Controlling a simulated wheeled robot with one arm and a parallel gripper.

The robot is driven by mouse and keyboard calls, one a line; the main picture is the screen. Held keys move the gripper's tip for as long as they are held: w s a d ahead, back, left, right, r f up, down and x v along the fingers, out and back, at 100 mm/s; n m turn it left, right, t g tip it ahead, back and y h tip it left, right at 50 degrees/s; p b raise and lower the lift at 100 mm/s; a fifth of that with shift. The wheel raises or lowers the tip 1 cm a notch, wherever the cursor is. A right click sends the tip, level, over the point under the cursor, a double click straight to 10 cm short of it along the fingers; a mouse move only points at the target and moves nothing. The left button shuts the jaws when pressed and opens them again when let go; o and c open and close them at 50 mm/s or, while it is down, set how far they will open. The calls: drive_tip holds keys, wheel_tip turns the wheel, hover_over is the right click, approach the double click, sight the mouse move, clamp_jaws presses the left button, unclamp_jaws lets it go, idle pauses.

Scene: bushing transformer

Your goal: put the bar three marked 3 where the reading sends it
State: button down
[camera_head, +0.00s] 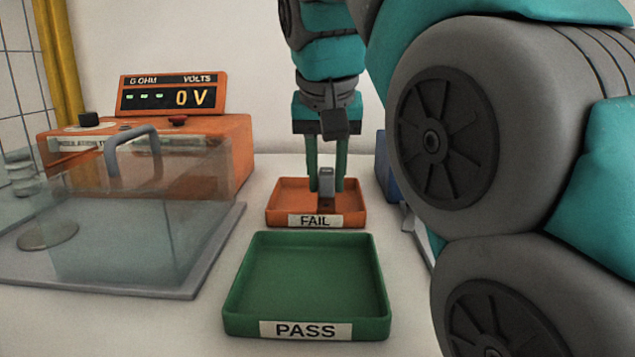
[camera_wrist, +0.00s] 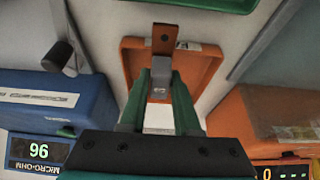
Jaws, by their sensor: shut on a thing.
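My gripper (camera_head: 327,188) points straight down over the orange FAIL tray (camera_head: 276,212) and is shut on a bar (camera_head: 326,180). The bar has a grey part between the fingers and a copper-brown end, which shows in the wrist view (camera_wrist: 164,40). In the head view the bar's lower end is inside the tray's outline; I cannot tell whether it touches the floor. No mark 3 is legible on it. The green PASS tray (camera_head: 310,275) is empty, in front of the FAIL tray. The orange tester's display (camera_head: 172,96) shows dashes under G OHM and 0 V.
A clear cover with a grey handle (camera_head: 132,150) stands on a grey base (camera_head: 190,270) at the left, by the orange tester (camera_head: 228,140). A blue micro-ohm meter (camera_wrist: 60,95) with a lit display is in the wrist view. My arm hides the head view's right side.

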drive_tip(key=w, duration=0.2)
drive_tip(key=w+a+p, duration=0.1)
drive_tip(key=w, duration=0.4)
drive_tip(key=shift+a+f, duration=0.2)
drive_tip(key=shift+f, duration=1.85)
drive_tip(key=shift+f, duration=0.2)
drive_tip(key=c, duration=0.6)
unclamp_jaws()
drive_tip(key=shift+c, duration=0.2)
drive_tip(key=shift+r, duration=0.2)
